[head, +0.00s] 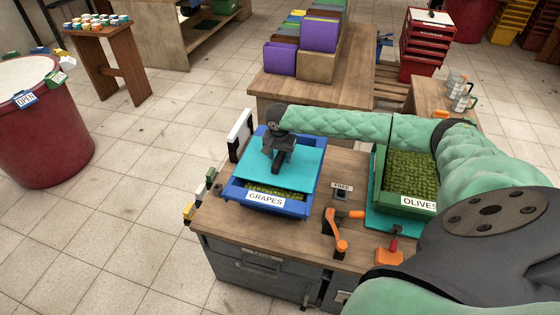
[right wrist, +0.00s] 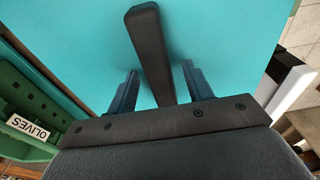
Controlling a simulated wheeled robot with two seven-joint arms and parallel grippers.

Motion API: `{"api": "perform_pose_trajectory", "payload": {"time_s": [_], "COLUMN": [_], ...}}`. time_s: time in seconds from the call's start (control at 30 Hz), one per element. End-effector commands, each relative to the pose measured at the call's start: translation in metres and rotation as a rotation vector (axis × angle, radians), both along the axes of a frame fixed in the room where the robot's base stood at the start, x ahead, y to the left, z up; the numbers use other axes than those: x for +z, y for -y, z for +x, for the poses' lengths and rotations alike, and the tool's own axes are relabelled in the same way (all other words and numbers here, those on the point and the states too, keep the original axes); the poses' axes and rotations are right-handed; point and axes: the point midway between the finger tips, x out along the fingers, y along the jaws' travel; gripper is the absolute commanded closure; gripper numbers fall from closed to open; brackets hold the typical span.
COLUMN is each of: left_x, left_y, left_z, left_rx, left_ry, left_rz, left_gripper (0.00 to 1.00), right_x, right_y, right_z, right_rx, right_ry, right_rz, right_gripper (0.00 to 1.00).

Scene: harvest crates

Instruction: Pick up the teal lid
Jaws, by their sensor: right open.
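The teal lid (head: 307,166) lies over the blue crate (head: 233,188) labelled GRAPES, leaving a strip of green grapes (head: 272,190) uncovered at the near end. The lid (right wrist: 225,40) also fills much of the right wrist view, with a dark bar handle (right wrist: 150,45) standing on it. My right gripper (head: 279,160) is over the lid at its handle. In the right wrist view its two fingers (right wrist: 160,70) are apart, one on each side of the handle, with gaps between. My left gripper is out of view.
A green crate (head: 377,187) labelled OLIVES stands to the right on a teal sheet (head: 384,222). An orange clamp-like tool (head: 337,230) lies between the crates. A white upright panel (head: 239,135) stands close behind the blue crate's left side.

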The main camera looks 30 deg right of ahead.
Motion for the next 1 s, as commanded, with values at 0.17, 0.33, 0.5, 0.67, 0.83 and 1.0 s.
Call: {"api": "perform_pose_trajectory", "payload": {"time_s": [0.17, 0.33, 0.5, 0.67, 0.83, 1.0], "left_x": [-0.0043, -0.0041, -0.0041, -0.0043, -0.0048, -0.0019], "left_y": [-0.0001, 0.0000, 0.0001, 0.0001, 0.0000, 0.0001], "left_z": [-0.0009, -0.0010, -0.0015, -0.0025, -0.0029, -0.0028], "left_rx": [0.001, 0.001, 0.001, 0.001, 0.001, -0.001], "left_ry": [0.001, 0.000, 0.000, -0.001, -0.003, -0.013], "left_rz": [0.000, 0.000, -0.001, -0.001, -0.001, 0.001], "left_gripper": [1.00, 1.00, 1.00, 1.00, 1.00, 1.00], "right_x": [-0.0040, -0.0040, -0.0039, -0.0034, -0.0028, 0.0052], "right_y": [0.0001, 0.0000, 0.0001, 0.0001, 0.0001, 0.0003], "right_z": [0.0002, 0.0001, 0.0002, 0.0004, 0.0004, 0.0008], "right_rx": [0.001, 0.001, 0.001, 0.000, 0.000, 0.000], "right_ry": [0.001, 0.001, 0.000, 0.001, 0.001, 0.001], "right_rz": [0.001, 0.001, 0.000, 0.000, 0.000, 0.000], "right_gripper": [0.49, 0.55, 0.88, 1.00, 1.00, 1.00]}}
